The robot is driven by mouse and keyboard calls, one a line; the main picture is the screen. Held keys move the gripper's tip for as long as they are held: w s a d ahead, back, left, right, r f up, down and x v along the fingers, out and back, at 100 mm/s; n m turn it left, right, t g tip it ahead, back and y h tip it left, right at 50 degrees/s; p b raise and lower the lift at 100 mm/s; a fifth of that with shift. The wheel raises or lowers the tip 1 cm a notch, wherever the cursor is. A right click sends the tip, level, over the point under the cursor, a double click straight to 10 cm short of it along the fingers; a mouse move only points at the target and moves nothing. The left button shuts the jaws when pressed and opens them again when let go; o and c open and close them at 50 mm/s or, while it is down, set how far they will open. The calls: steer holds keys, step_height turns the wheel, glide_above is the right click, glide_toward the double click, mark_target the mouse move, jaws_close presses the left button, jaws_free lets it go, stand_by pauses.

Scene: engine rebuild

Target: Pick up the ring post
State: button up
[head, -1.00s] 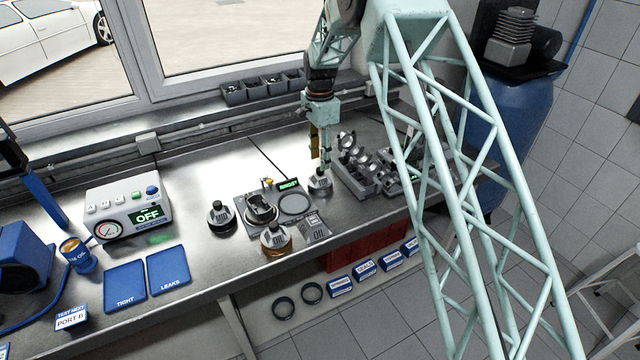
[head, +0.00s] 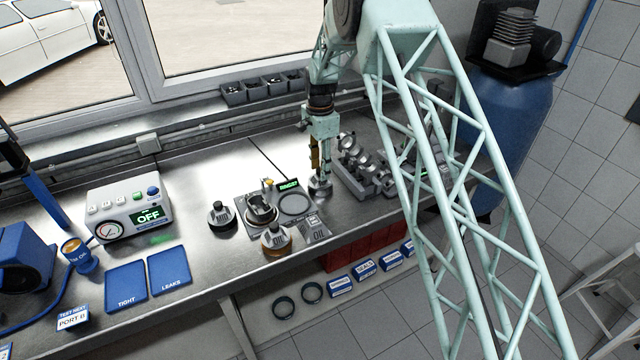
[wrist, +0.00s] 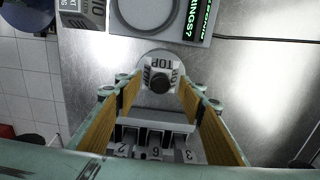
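A ring post (wrist: 161,78) with a dark round knob and a white label reading TOP stands on a round grey base on the bench, seen from above in the wrist view. In the head view the same post (head: 320,188) is partly hidden by my gripper (head: 319,178). In the wrist view my gripper (wrist: 161,82) is open, with its ochre-padded fingers apart on either side of the knob. Visible gaps remain between the pads and the post. I cannot tell how far down the fingertips reach.
Two similar labelled posts, one dark (head: 222,218) and one with an amber base (head: 277,241), stand left of a scale-like device (head: 296,204). A grey numbered rack (head: 362,178) sits close on the right. The bench is clear behind the device.

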steer(key=shift+f, duration=0.75)
steer(key=shift+c, duration=0.7)
jaws_close()
